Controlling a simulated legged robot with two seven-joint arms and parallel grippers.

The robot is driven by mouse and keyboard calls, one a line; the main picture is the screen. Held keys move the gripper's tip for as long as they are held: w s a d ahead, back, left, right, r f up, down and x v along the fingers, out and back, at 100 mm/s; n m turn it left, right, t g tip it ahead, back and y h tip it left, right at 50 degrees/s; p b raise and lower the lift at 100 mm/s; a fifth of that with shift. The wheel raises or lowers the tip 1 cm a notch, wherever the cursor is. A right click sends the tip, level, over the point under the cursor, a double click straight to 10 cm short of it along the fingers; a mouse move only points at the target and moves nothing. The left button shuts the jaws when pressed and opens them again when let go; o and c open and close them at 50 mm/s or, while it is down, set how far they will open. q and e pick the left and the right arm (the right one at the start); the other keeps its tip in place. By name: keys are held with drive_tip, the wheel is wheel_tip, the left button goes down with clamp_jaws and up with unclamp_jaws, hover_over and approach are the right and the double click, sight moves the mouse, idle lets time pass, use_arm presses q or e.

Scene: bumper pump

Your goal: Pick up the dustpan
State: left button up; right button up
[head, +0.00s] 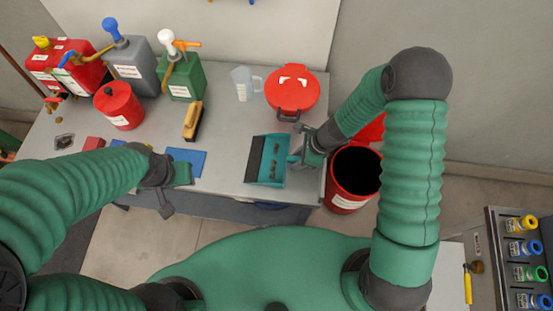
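The teal dustpan (257,163) lies at the front edge of the grey table, right of the middle. It has a dark band on its left side, some small dark bits inside and a white label near the front. My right gripper (297,157) is at the dustpan's right edge, touching it or very close. Its fingers are small and partly hidden, so I cannot tell whether they hold it. My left gripper (167,209) hangs at the table's front edge, well left of the dustpan. Nothing shows in it, and its finger opening is unclear.
A red bin (346,205) with a dark opening stands right of the table, under my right arm. A blue mat (187,161), a brush (193,120), a red round container (292,90), a clear jug (243,83) and several pump cans stand or lie on the table (222,130).

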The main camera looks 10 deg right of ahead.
clamp_jaws()
